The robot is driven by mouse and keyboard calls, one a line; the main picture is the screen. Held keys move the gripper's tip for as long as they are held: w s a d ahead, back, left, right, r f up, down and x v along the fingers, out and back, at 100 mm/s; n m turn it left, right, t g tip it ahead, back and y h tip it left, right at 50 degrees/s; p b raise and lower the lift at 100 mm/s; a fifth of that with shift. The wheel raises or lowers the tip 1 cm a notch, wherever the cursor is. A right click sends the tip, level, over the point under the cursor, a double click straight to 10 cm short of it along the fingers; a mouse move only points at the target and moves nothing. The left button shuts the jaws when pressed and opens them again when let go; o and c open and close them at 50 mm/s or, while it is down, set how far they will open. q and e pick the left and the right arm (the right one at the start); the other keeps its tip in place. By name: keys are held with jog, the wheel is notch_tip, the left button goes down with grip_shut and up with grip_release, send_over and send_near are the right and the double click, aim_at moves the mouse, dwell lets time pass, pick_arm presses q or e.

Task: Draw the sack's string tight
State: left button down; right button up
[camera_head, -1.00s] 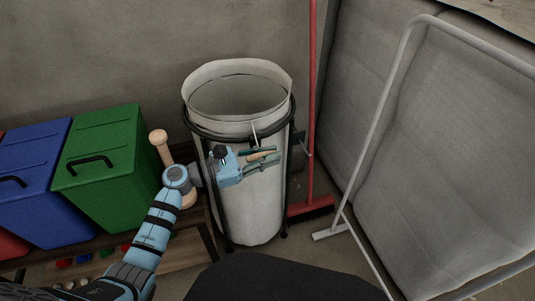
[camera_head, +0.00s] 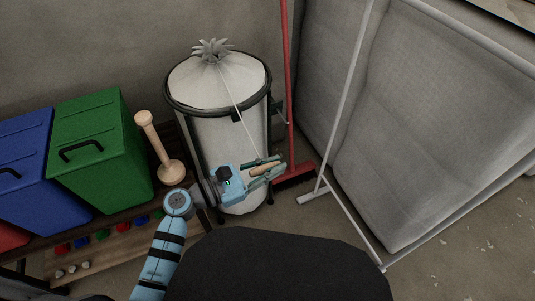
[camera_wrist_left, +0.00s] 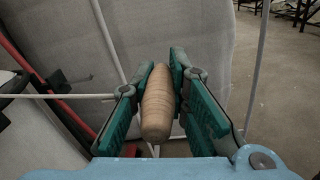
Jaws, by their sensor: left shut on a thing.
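The white sack (camera_head: 232,150) hangs in a dark round frame (camera_head: 262,92). Its mouth is gathered shut into a small ruffled tuft (camera_head: 211,50) at the top. A thin pale string (camera_head: 239,112) runs straight from the gathered neck down to my left gripper. My left gripper (camera_head: 265,168) is shut on a wooden toggle (camera_head: 263,167) in front of the sack's lower right side. In the left wrist view the tan toggle (camera_wrist_left: 158,103) lies between the green finger pads. My right gripper is not in view.
A red broom (camera_head: 289,100) stands right of the sack, with a metal rail frame (camera_head: 345,110) and a grey padded panel (camera_head: 420,130) beyond. Blue (camera_head: 25,160) and green (camera_head: 98,150) bins and a wooden post (camera_head: 157,145) stand at the left.

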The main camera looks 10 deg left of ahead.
pick_arm(q)
jog(key=shift+f, duration=0.1)
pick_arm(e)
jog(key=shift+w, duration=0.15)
pick_arm(q)
jog(key=c, duration=1.5)
grip_release()
jog(key=shift+a, duration=0.15)
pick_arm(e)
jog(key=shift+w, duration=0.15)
pick_arm(q)
jog(key=v, duration=1.2)
